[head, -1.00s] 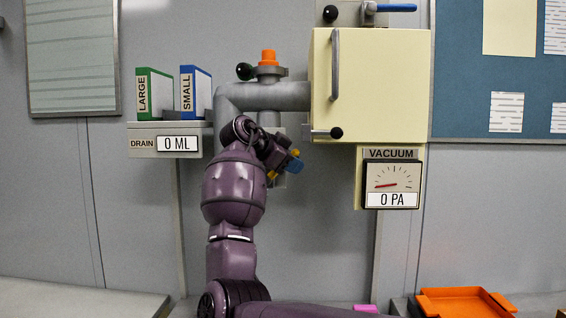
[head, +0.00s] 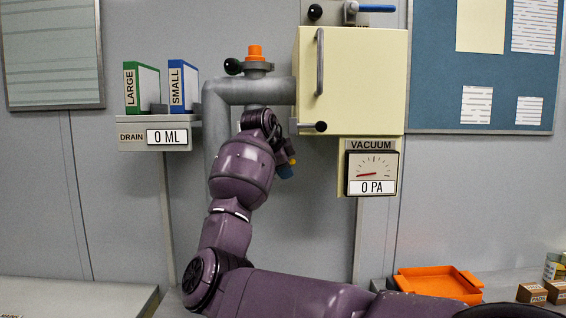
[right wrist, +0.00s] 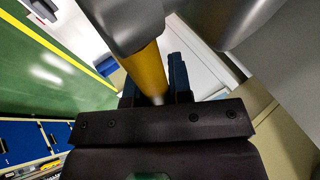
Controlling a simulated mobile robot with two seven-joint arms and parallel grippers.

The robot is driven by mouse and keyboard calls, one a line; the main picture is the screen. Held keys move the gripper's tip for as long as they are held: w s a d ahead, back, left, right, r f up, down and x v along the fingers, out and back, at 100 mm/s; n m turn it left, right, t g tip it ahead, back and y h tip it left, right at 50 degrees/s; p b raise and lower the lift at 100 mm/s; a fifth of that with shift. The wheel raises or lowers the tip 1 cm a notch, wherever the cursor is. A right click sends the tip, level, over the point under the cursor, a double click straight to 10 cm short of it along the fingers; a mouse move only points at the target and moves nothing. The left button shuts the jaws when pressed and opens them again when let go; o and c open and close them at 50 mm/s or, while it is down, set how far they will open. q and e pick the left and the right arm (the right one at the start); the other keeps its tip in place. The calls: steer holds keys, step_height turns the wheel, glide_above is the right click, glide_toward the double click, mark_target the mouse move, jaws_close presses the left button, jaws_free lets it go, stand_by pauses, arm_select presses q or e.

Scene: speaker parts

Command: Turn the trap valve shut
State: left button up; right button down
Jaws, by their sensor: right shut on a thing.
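The trap valve's yellow handle (right wrist: 148,70) runs from a grey fitting (right wrist: 125,20) down between the dark fingers of my right gripper (right wrist: 155,84) in the right wrist view. The gripper is shut on it. In the head view my right gripper (head: 286,169) is at the pipe below the cream cabinet's left side. Only a small yellow bit of the handle (head: 293,161) shows there. My wrist hides most of the valve, so I cannot tell its exact angle. My left gripper is not in view.
The cream cabinet (head: 355,85) with its black-knobbed lever (head: 320,127) is close above the gripper. The grey bent pipe (head: 250,92) is behind my arm. The vacuum gauge (head: 372,173) reads 0 PA, the drain display (head: 167,137) 0 ML. An orange tray (head: 440,283) is lower right.

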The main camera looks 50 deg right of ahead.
steer(key=shift+f+t+y, duration=0.35)
steer(key=shift+t+y, duration=0.05)
steer(key=shift+y, duration=0.1)
steer(key=c, duration=1)
jaws_free()
steer(key=shift+c, duration=0.2)
